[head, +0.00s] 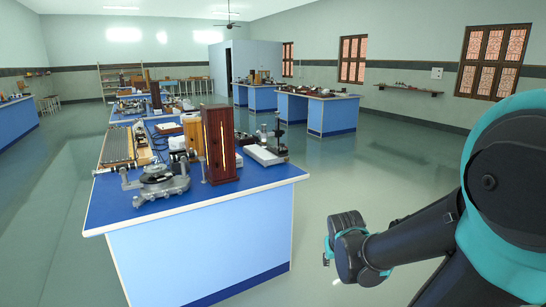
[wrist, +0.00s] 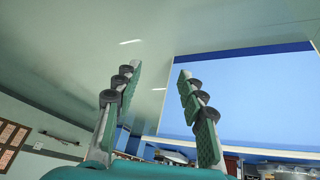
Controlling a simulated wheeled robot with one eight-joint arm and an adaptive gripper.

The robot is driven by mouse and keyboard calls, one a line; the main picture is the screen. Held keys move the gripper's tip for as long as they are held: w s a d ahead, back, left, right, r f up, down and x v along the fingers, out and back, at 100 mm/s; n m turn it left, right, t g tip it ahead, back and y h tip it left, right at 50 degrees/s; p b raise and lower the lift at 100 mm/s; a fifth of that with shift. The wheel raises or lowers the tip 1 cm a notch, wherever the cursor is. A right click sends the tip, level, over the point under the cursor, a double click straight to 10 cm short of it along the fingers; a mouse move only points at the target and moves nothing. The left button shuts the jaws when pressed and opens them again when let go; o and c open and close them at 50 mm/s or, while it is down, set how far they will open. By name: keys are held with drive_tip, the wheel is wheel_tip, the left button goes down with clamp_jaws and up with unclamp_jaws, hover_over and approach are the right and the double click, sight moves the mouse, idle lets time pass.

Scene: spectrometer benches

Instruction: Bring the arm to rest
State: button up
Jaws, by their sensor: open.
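My arm (head: 410,235) reaches in from the right edge of the head view, bent low over the open floor to the right of the nearest bench. My gripper (head: 327,256) is at its far end, clear of the bench and touching nothing that I can see. In the wrist view the two green-padded fingers of my gripper (wrist: 159,72) stand apart with nothing between them. The blue bench front (wrist: 240,95) shows beyond them, upside down.
The nearest blue bench (head: 205,250) carries a spectrometer (head: 158,185), a tall wooden lamp housing (head: 219,145) and other instruments near its edges. More benches (head: 318,112) stand farther back. The floor (head: 375,175) between the bench and the right wall is clear.

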drive_tip(key=s+f+g+y, duration=0.1)
drive_tip(key=s+f, duration=0.1)
drive_tip(key=s, duration=0.6)
drive_tip(key=shift+a+f, duration=0.35)
drive_tip(key=shift+a, duration=0.1)
drive_tip(key=shift+c, duration=0.4)
